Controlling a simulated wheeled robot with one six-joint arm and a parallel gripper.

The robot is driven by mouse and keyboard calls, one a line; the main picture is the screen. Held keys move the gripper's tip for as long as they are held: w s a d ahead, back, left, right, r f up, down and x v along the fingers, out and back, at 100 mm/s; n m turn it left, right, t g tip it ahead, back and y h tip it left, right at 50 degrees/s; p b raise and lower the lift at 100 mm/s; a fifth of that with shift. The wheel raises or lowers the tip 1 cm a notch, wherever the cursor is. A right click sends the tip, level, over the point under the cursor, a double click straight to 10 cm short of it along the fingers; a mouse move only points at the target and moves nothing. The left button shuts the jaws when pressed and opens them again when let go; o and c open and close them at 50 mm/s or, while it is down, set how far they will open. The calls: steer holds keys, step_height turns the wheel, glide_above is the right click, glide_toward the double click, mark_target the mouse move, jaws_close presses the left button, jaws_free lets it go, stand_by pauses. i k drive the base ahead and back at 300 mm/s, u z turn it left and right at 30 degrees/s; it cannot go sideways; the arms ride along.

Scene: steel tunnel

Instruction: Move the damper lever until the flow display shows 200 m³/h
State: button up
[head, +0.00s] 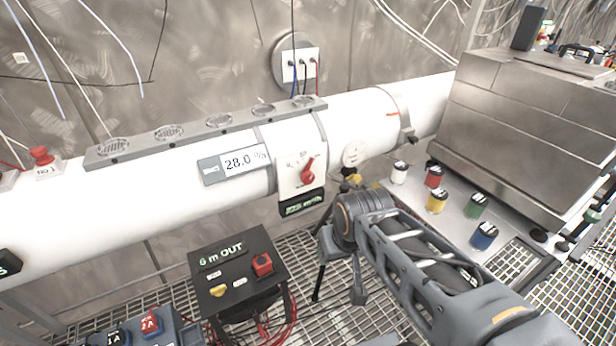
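A red lever (308,174) sits on a white dial plate (290,181) strapped to the front of the white duct (364,112). It slants up to the right. The flow display (302,208) is the dark panel with green digits just below the plate; its number is too small to read surely. My arm comes in from the lower right. My gripper (350,184) is at the arm's far end, below and right of the dial plate and apart from the red lever. Its fingers are small, dark and partly hidden by the wrist, so its opening does not show.
A grey display (234,164) reading 28.0 is left of the plate. A black box (240,277) marked 6 m OUT stands below. Several coloured jars and a steel cabinet (535,135) are at right.

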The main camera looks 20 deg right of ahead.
mark_target(307, 178)
steer(key=k, duration=0.5)
steer(key=u, duration=1.7)
steer(key=i, duration=0.9)
steer(key=z, duration=2)
